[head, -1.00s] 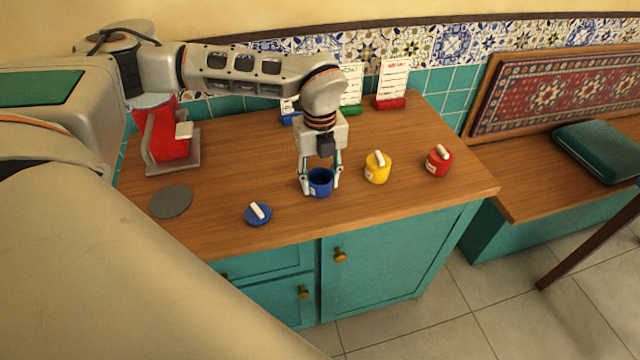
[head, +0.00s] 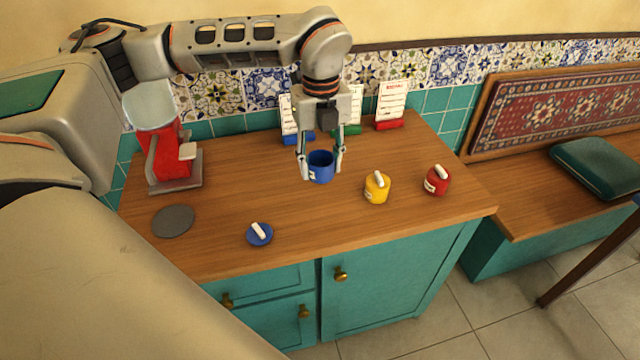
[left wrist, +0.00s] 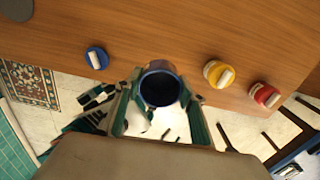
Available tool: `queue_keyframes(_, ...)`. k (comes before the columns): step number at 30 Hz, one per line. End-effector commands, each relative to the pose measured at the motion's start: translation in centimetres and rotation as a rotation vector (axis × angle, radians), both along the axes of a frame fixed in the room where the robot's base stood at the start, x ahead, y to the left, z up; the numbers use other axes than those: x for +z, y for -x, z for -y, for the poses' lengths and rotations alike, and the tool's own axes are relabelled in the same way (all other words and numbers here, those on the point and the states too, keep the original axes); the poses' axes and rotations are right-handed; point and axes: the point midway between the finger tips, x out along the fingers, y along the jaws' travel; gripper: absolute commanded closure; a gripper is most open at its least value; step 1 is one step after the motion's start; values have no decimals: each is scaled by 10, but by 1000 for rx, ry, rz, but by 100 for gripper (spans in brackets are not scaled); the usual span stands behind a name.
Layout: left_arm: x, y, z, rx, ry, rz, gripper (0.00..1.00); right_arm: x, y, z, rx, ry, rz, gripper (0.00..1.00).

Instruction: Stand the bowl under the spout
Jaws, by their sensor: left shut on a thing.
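My left gripper (head: 320,168) is shut on a blue open pot (head: 321,165), the bowl-like thing here, and holds it upright above the counter. In the left wrist view the pot (left wrist: 160,88) sits between the fingers, its inside dark and its rim round. A red machine (head: 168,155) with a pale glass top stands at the counter's left. A small pale part (head: 187,150) juts from its right side, perhaps the spout; the room under it is small in view. My right gripper is not in view.
A blue lid (head: 259,234) and a grey disc (head: 173,220) lie on the wooden counter (head: 300,235). Yellow (head: 376,189) and red (head: 436,182) lidded pots stand at right. Cards in coloured stands, one red (head: 390,124), are at the back. The counter between machine and gripper is clear.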

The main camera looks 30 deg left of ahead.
Motion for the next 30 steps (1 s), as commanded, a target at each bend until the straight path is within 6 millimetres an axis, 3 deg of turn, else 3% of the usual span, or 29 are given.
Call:
queue_keyframes(1,18,-2,0,0,0,7,87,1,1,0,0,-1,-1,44)
queue_keyframes(6,54,-1,0,0,1,4,87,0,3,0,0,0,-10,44)
queue_keyframes(12,78,0,0,1,0,1,87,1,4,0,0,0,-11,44)
queue_keyframes(23,83,0,1,-55,-1,-1,87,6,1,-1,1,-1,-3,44)
queue_keyframes(30,72,2,7,-418,-7,-2,87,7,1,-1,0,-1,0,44)
